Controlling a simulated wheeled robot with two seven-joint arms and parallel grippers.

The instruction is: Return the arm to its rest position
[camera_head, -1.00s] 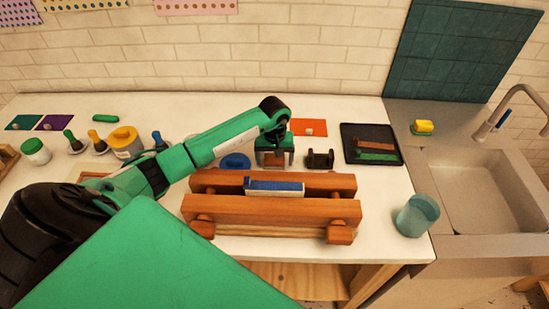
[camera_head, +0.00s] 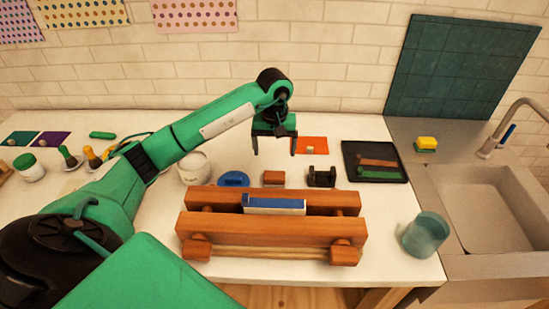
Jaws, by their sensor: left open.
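My left arm (camera_head: 200,132) is green and black and comes in from the left, reaching over the back of the white table. My left gripper (camera_head: 274,150) hangs from its end with the fingers apart and nothing between them. It is above the table behind the wooden vise (camera_head: 270,229), near the orange card (camera_head: 314,146). A small brown block (camera_head: 273,178) sits on the table below the gripper, apart from it. A blue and white block (camera_head: 274,203) rests between the vise's two wooden bars. My right gripper does not show.
A black holder (camera_head: 321,177) and a dark tray (camera_head: 347,166) stand right of the brown block. A teal cup (camera_head: 426,236) stands near the table's right edge by the sink (camera_head: 490,207). A white jar (camera_head: 194,169) and a blue disc (camera_head: 234,179) stand under or near my arm.

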